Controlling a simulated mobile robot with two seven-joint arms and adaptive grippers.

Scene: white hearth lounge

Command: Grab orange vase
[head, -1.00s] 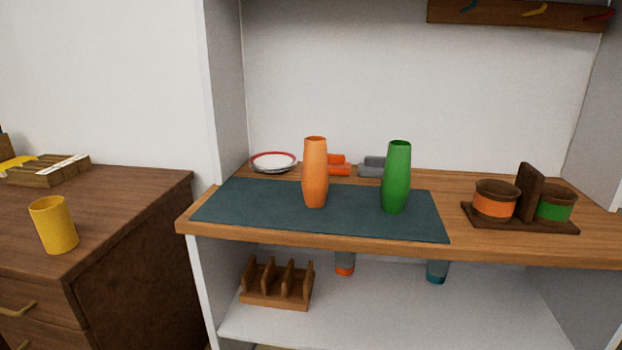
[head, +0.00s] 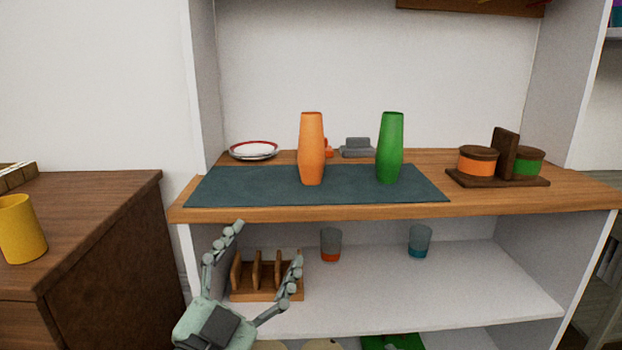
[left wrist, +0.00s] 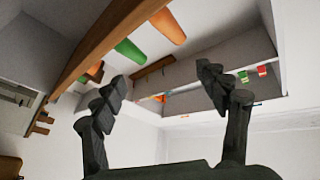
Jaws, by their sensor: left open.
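The orange vase (head: 312,150) stands upright on the dark teal mat (head: 240,190) on the wooden shelf top. The green vase (head: 390,148) stands upright on the same mat to its right. My left gripper (head: 267,243) is open and empty, below and to the left of the orange vase, in front of the lower shelf. In the left wrist view the fingers (left wrist: 160,85) are spread, with the orange vase (left wrist: 168,25) and the green vase (left wrist: 130,50) beyond and above them, seen tilted. My right gripper is not in view.
A red-rimmed plate (head: 253,150) and a grey object (head: 357,147) lie behind the mat. A dark wooden holder with two pots (head: 497,180) is at right. The wooden shelf edge (head: 330,213) lies above my gripper. A yellow cup (head: 22,230) stands on the left cabinet.

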